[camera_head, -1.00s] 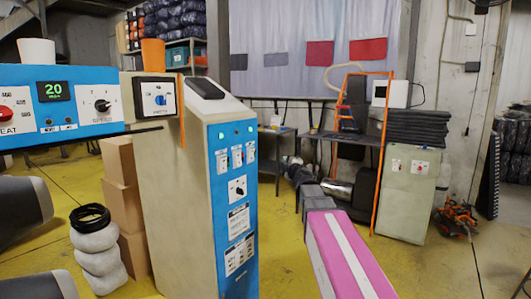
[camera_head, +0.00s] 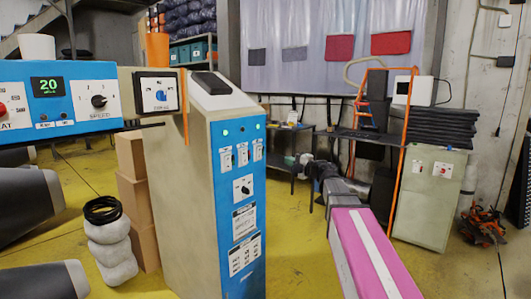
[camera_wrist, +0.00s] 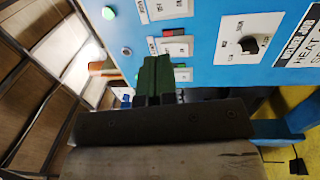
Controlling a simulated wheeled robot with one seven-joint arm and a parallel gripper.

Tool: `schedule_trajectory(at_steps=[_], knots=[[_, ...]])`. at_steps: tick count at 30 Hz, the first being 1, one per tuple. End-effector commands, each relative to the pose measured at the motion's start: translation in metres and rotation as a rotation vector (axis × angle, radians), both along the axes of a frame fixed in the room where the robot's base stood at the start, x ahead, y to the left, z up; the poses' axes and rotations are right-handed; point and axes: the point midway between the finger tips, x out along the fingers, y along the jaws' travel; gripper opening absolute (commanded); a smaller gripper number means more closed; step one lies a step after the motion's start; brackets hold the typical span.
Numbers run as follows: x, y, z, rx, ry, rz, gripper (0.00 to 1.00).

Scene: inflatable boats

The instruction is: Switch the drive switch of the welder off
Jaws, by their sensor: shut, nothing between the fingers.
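The welder (camera_head: 195,150) is a tall beige cabinet with a blue front panel (camera_head: 224,200). The panel carries lamps, a row of three small switches (camera_head: 242,155) and a black knob (camera_head: 242,186). A blue bar (camera_head: 65,95) with a display reads 20 at the left, and a blue-handled knob switch (camera_head: 158,93) sits at its end. Labels are too small to tell which is the drive switch. In the wrist view my gripper (camera_wrist: 155,72) is shut and empty. Its dark green fingers point at the panel and overlap the nearest red-and-green switch (camera_wrist: 181,75); contact cannot be told.
A beige cabinet (camera_head: 428,200) and an orange ladder frame (camera_head: 400,160) stand at the right. Yellow floor (camera_head: 290,215) is open between.

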Motion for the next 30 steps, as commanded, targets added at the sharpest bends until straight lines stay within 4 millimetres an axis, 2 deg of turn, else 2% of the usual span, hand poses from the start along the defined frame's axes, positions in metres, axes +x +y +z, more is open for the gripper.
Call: schedule_trajectory(at_steps=[8, 24, 30], knots=[[0.006, 0.006, 0.001, 0.001, 0.0, -0.002, 0.0], [0.065, 0.08, 0.013, 0.001, -0.001, -0.001, 0.0], [0.08, 0.1, 0.016, 0.001, 0.0, -0.002, 0.0]])
